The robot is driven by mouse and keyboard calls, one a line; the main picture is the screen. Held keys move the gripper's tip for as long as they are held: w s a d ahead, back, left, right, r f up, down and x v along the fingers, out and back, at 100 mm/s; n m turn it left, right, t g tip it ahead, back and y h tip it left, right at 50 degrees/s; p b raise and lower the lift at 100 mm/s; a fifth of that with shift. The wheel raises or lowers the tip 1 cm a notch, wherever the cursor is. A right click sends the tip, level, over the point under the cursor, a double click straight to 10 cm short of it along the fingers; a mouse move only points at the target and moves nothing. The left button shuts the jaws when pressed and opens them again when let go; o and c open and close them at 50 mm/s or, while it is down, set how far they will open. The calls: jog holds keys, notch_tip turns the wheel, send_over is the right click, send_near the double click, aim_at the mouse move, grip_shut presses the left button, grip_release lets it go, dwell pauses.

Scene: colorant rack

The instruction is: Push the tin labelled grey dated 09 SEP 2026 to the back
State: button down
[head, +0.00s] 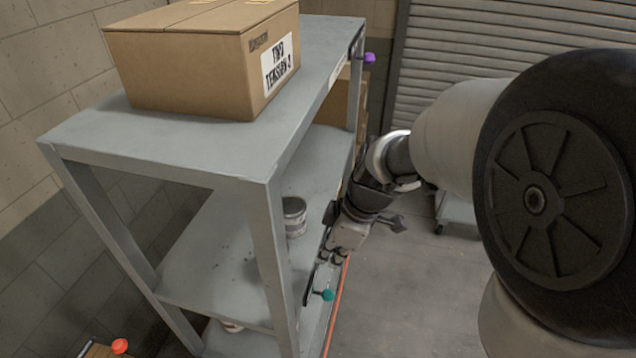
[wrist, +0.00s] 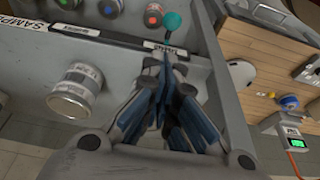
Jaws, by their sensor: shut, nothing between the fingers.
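A silver tin (head: 294,215) stands on the rack's middle shelf (head: 215,265) near its front edge. I cannot read a colour name or date on any tin. My gripper (head: 328,262) is at the open front side of the rack, beside the shelf edge. Its fingers are shut and empty, close to a shelf-edge label and a teal knob (wrist: 172,21). Whether the fingertips touch anything is unclear.
A cardboard box (head: 205,65) sits on the rack's top shelf (head: 160,140). A rack post (head: 275,260) hides part of the middle shelf. More tins (wrist: 110,8) show at the wrist view's top. A scale with a green display (wrist: 295,142) stands right.

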jog(key=x, duration=0.7)
jog(key=shift+a+f, duration=0.15)
jog(key=shift+f, duration=0.05)
jog(key=shift+w+a+r, duration=0.15)
jog(key=shift+w+a, duration=0.1)
jog(key=shift+a, duration=0.3)
jog(key=shift+w+a+r, duration=0.15)
jog(key=shift+w+a, duration=0.15)
jog(key=shift+a, duration=0.3)
jog(key=shift+w+a+p, duration=0.2)
jog(key=shift+a+p, duration=0.1)
jog(key=shift+a, duration=0.2)
jog(key=a, duration=0.2)
jog(key=w+a, duration=0.1)
jog(key=a, duration=0.1)
jog(key=shift+w+b, duration=0.15)
jog(key=shift+b, duration=0.2)
jog(key=shift+d, duration=0.15)
